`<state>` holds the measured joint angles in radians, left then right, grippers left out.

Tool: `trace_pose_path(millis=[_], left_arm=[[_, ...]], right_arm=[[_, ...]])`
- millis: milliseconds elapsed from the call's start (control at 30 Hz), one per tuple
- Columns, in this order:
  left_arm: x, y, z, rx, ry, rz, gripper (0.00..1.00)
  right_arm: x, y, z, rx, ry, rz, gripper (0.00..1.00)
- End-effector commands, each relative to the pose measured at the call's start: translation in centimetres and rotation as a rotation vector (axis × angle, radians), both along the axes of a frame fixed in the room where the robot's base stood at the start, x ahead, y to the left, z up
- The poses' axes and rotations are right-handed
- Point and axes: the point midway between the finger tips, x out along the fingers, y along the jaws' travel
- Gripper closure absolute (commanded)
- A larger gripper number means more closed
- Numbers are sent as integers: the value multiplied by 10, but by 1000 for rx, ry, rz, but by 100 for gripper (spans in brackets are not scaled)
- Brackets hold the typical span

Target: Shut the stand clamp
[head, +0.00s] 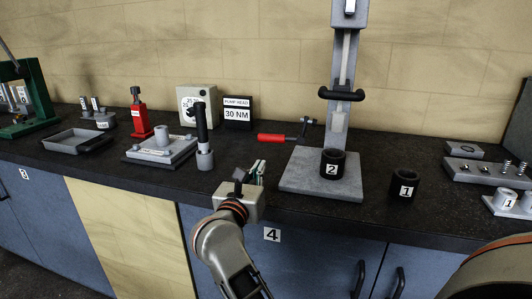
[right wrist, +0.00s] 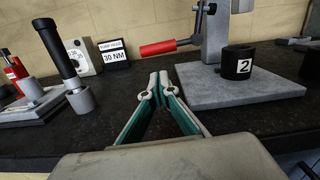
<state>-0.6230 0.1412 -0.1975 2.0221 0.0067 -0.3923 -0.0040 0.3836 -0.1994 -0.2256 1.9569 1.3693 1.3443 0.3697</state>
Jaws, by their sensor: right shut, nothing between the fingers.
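The stand clamp has a red handle (head: 271,138) lying roughly level and pointing left from a grey pivot part (head: 303,128) beside the upright stand (head: 343,80). In the right wrist view the red handle (right wrist: 158,48) is beyond and above my fingertips, apart from them. The stand's grey base plate (head: 300,172) carries a black cup marked 2 (head: 333,165). My right gripper (head: 258,168) is shut and empty, left of the base plate near the counter's front edge. Its fingertips (right wrist: 158,76) meet in the right wrist view. My left gripper is not in view.
A grey block with a black-handled post (head: 203,135) stands left of my right gripper. A 30 NM sign (head: 237,113) and a dial box (head: 197,106) are behind. Dark counter is clear between block and plate.

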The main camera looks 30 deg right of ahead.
Motion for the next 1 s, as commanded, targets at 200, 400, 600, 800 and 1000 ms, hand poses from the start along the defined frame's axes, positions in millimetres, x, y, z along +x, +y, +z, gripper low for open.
trace_pose_path(millis=[200,400,600,800,1000], left_arm=[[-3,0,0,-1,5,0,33],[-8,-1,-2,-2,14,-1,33],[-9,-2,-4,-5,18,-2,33],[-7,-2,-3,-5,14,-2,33],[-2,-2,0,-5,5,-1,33]], right_arm=[[10,-13,2,-4,-1,-2,100],[33,-40,4,-6,0,-3,100],[53,-63,5,-4,0,-2,100],[64,-74,5,-4,2,-1,100],[65,-76,5,-3,0,-1,100]])
